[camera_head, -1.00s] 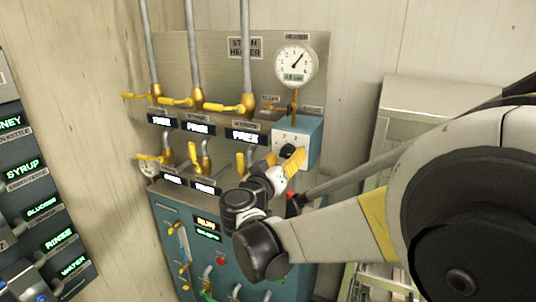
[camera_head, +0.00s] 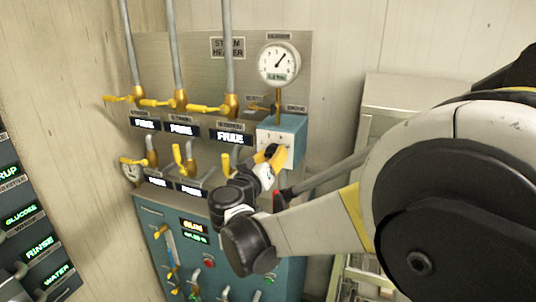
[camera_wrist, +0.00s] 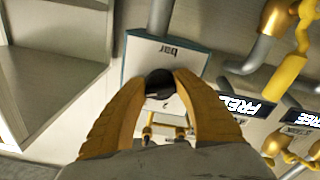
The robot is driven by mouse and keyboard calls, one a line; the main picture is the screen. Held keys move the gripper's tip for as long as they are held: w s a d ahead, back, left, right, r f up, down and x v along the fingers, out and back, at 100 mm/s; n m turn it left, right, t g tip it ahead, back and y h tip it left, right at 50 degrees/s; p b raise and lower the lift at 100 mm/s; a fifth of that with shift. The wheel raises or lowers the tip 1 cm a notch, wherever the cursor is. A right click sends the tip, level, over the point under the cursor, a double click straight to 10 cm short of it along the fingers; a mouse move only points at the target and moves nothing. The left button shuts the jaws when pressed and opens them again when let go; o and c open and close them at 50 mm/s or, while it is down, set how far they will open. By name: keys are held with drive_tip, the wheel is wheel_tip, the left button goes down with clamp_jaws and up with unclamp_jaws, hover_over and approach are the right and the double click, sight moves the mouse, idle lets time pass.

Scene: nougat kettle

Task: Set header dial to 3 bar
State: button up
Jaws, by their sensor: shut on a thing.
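The header dial is a dark knob (camera_wrist: 160,84) on the pale face of a blue box (camera_head: 285,130) marked with numbers and "bar". My gripper (camera_wrist: 160,92) is shut on the knob, with a yellow finger on each side of it. In the head view my gripper (camera_head: 272,152) reaches the box from below and covers most of the knob. The knob's pointer and the number it points at are hidden. Above the box is a round header gauge (camera_head: 279,62) with a dark needle pointing to the upper right and a small green readout too small to read.
Yellow-handled valves (camera_head: 230,108) on vertical pipes stand left of the box, above lit display labels (camera_head: 230,138). A lower teal panel (camera_head: 158,222) carries more small levers. A pale cabinet (camera_head: 385,100) is at right. Another dark panel (camera_head: 45,245) stands at far left.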

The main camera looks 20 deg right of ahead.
drive_tip(key=n, duration=0.4)
drive_tip(key=shift+n, duration=0.3)
drive_tip(key=shift+d+r+n, duration=0.1)
drive_tip(key=shift+n, duration=1.8)
drive_tip(key=o, duration=1.2)
drive_tip(key=v, duration=1.2)
